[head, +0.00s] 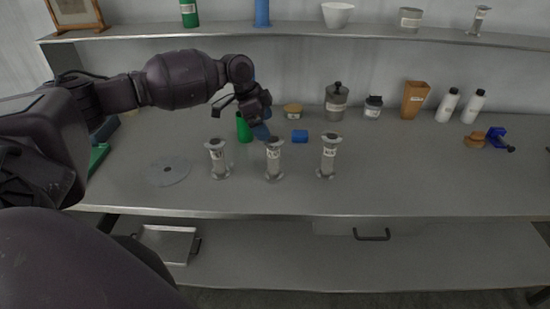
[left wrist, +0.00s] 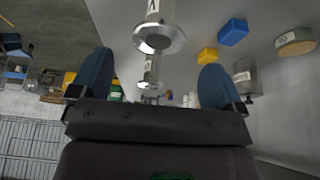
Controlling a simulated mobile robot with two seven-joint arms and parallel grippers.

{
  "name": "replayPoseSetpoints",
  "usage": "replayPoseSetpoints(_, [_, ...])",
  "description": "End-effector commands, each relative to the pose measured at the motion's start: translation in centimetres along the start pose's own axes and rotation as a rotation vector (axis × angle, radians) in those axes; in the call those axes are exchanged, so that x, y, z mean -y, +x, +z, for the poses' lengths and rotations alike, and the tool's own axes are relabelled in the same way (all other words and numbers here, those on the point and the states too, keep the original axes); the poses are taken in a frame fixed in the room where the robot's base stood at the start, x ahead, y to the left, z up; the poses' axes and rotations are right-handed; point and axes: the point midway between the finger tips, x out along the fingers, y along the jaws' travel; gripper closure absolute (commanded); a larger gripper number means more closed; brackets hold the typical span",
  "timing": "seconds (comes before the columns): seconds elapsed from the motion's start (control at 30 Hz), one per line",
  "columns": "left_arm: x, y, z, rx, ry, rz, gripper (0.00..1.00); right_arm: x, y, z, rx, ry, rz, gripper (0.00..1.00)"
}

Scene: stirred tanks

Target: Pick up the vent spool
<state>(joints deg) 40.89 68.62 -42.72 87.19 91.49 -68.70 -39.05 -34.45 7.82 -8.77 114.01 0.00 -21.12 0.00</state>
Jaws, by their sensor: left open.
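Three similar grey metal spools with flanged ends and white labels stand upright in a row on the bench: a left one (head: 218,160), a middle one (head: 273,160) and a right one (head: 328,157). Their labels are too small to read, so I cannot tell which is the vent spool. My left gripper (head: 262,131), with blue fingers, is open just behind and above the middle spool. In the left wrist view the fingers are apart; a near spool (left wrist: 158,36) and a farther one (left wrist: 150,72) show beyond the gap, not gripped. My right gripper is out of view.
A green bottle (head: 243,128) stands close by the left gripper. A blue block (head: 299,136) lies behind the spools, and a grey lidded canister (head: 336,102) stands farther back. A flat grey disc (head: 168,171) lies at left. The bench front right is clear.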

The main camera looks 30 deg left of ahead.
Motion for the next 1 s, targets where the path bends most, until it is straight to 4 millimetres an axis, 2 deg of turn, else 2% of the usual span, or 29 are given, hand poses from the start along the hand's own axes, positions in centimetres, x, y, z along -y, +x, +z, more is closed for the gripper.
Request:
replayPoseSetpoints(0.1, [0.0,1.8,0.0,-0.001,-0.001,0.001,0.06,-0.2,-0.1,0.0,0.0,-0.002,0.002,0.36])
replayPoseSetpoints(0.33, [0.0,3.6,0.1,0.0,-0.001,0.0,0.06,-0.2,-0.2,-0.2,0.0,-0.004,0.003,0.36])
replayPoseSetpoints(0.6, [-0.1,7.1,0.3,0.0,-0.002,-0.001,0.06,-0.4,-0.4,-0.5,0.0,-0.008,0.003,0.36])
replayPoseSetpoints(0.73, [-0.1,7.9,0.3,-0.001,-0.002,-0.002,0.06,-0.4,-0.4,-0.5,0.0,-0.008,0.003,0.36])
replayPoseSetpoints(0.97, [-0.1,8.0,0.3,0.0,-0.001,-0.002,0.06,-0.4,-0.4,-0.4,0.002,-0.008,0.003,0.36])
replayPoseSetpoints(1.0, [-0.1,8.0,0.3,0.0,-0.002,-0.002,0.12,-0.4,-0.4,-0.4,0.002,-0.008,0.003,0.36])
